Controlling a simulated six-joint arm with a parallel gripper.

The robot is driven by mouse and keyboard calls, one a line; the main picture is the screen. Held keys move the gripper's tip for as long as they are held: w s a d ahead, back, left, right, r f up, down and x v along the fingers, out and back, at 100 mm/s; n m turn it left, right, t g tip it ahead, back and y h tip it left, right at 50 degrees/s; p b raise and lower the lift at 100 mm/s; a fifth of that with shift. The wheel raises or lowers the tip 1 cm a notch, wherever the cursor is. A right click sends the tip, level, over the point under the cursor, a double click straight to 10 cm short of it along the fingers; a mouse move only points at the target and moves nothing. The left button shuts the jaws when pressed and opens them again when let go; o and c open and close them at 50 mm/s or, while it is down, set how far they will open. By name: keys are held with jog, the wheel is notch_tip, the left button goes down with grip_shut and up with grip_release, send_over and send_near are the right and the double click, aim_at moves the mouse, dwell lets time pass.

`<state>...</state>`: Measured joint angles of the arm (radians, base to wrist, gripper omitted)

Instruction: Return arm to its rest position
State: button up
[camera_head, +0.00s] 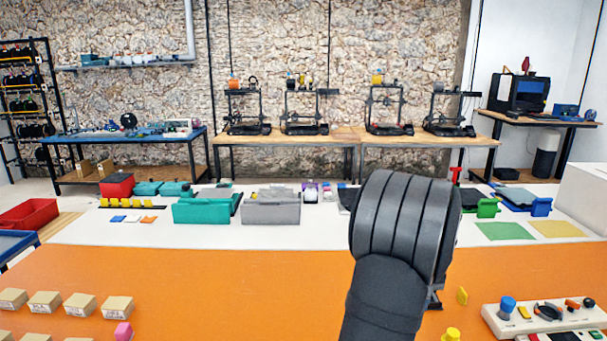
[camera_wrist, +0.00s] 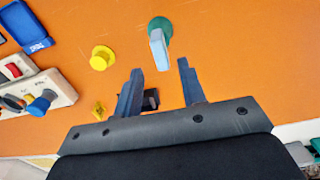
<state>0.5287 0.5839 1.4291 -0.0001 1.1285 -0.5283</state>
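My gripper (camera_wrist: 160,67) is open in the wrist view, its two dark fingers apart with nothing held between them. It is over the orange table top (camera_wrist: 225,50). A green round piece with a pale blue bar (camera_wrist: 158,42) is just beyond the fingertips; I cannot tell how far below them it is. In the head view my dark arm stands right of centre and hides the gripper's fingers. A small black thing (camera_wrist: 151,99) shows behind the fingers in the wrist view.
A yellow knob (camera_wrist: 101,58) and a panel with coloured knobs (camera_head: 545,316) are near the gripper. Teal (camera_head: 201,211) and grey (camera_head: 271,211) bins stand on the white strip behind. Cardboard boxes (camera_head: 80,305) sit front left. The orange middle left of my arm is clear.

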notch_tip(320, 180, down, 7)
jog(key=shift+f, duration=0.15)
notch_tip(320, 180, up, 5)
jog(key=shift+f, duration=0.2)
jog(key=s+d+r, duration=0.6)
jog(key=s+r, duration=0.1)
jog(key=s, duration=0.3)
jog(key=w+a+f+n, duration=0.1)
jog(key=w+a+n, duration=0.4)
jog(key=w+a, duration=1.4)
jog(key=w+a+f+n, duration=0.1)
jog(key=w+a+n, duration=0.1)
jog(key=a, duration=1.2)
jog(key=w+a+f+n, duration=0.1)
jog(key=w+a+n, duration=0.2)
jog(key=a, duration=1.2)
jog(key=shift+w+a+n, duration=0.2)
jog(key=shift+a+n, duration=0.05)
jog(key=shift+n, duration=0.15)
jog(key=shift+d, duration=0.15)
